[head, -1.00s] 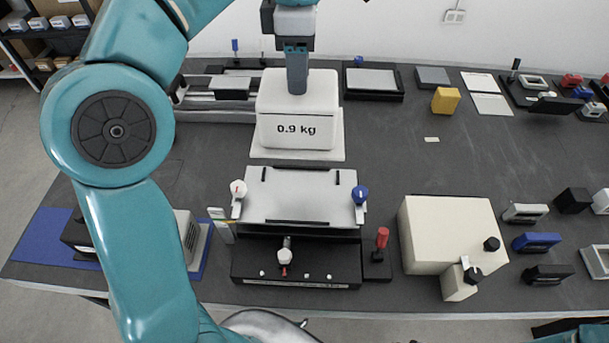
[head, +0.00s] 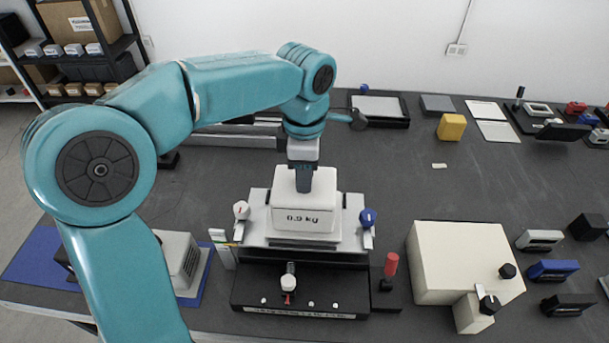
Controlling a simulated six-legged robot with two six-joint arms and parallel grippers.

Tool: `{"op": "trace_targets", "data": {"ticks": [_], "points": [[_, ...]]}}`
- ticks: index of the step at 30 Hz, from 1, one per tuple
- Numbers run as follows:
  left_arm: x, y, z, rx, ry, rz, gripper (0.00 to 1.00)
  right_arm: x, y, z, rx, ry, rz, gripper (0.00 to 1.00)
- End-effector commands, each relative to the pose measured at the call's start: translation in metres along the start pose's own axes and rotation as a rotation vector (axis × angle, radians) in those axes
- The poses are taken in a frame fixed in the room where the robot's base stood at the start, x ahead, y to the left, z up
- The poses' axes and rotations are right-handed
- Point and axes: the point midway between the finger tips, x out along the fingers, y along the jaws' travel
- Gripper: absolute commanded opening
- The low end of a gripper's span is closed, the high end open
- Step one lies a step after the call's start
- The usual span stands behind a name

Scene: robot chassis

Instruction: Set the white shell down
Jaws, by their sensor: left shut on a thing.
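The white shell (head: 303,208), a box marked "0.9 kg", is upright over the silver plate (head: 256,226) of the black fixture (head: 300,289). My left gripper (head: 303,184) points straight down and is shut on the top of the shell. The shell lies between a white-knobbed clamp (head: 241,210) on the left and a blue-knobbed clamp (head: 368,217) on the right. Its underside is hidden, so I cannot tell if it touches the plate. My right gripper is not in view.
A red-handled lever (head: 391,265) stands right of the fixture, beside a big cream box (head: 465,262). A yellow block (head: 451,127) and a black-framed tray (head: 379,107) are further back. The table between them and the fixture is mostly clear.

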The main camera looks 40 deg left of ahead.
Motion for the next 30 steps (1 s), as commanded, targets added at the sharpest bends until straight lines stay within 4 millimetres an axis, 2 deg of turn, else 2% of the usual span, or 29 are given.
{"op": "trace_targets", "data": {"ticks": [3,14,15,17,18,26,30], "points": [[0.007,0.0,0.0,-0.001,-0.002,0.003,0.0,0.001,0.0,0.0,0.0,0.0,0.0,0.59],[0.011,0.0,0.0,-0.001,-0.002,0.004,0.0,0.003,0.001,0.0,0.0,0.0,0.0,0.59],[0.013,0.0,0.0,0.0,-0.001,0.001,0.38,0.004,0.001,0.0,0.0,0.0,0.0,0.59],[0.012,0.0,0.0,0.0,-0.001,0.001,0.58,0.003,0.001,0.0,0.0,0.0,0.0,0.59],[0.012,0.0,0.0,0.0,-0.001,0.001,0.6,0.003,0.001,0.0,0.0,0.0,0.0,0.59],[0.01,0.0,0.0,0.0,-0.001,0.001,0.6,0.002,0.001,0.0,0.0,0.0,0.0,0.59],[-0.003,0.0,0.0,0.0,-0.002,0.003,0.6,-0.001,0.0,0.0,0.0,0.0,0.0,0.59]]}}
